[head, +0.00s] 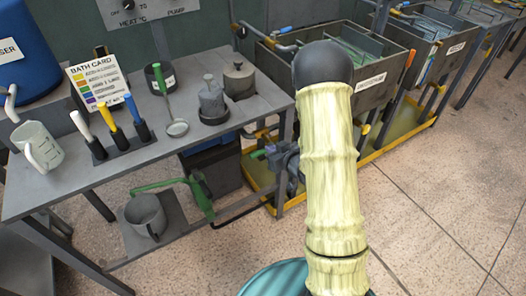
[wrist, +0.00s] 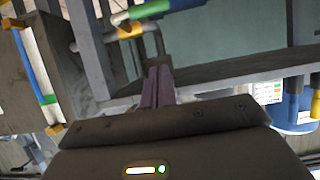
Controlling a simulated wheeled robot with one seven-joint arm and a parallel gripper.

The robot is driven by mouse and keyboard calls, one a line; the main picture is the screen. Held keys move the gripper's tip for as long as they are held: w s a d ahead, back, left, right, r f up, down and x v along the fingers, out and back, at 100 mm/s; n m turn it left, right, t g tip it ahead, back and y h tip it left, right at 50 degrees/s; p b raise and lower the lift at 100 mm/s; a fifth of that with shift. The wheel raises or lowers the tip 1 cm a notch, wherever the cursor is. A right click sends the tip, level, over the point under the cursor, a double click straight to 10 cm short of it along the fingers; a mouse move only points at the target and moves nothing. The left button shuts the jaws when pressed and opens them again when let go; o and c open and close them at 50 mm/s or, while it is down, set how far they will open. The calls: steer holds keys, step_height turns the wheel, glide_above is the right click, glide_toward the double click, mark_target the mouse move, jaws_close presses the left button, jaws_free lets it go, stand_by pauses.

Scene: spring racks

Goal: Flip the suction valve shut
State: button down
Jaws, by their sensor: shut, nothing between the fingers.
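My gripper (wrist: 158,72) shows in the wrist view with its two purple fingers together and nothing between them. Just above the fingertips is a pipe fitting (wrist: 130,31) with a yellow collar and a green and blue part, apparently a valve lever (wrist: 150,10). I cannot tell whether the fingers touch it. No label shows which valve is the suction valve. In the head view, my arm hides the gripper or most of it; a grey fitting (head: 281,163) with a green piece shows left of the arm, under the bench.
Tanks (head: 375,92) stand behind right. Floor at right is clear.

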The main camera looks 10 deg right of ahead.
glide_above(260, 151)
steer(key=s, duration=0.1)
steer(key=f, duration=0.4)
steer(key=shift+a+f, duration=0.3)
steer(key=shift+a, duration=0.1)
steer(key=f, duration=0.1)
steer(key=s+f, duration=0.1)
steer(key=f, duration=0.1)
steer(key=shift+d+f, duration=0.2)
steer(key=shift+f, duration=0.1)
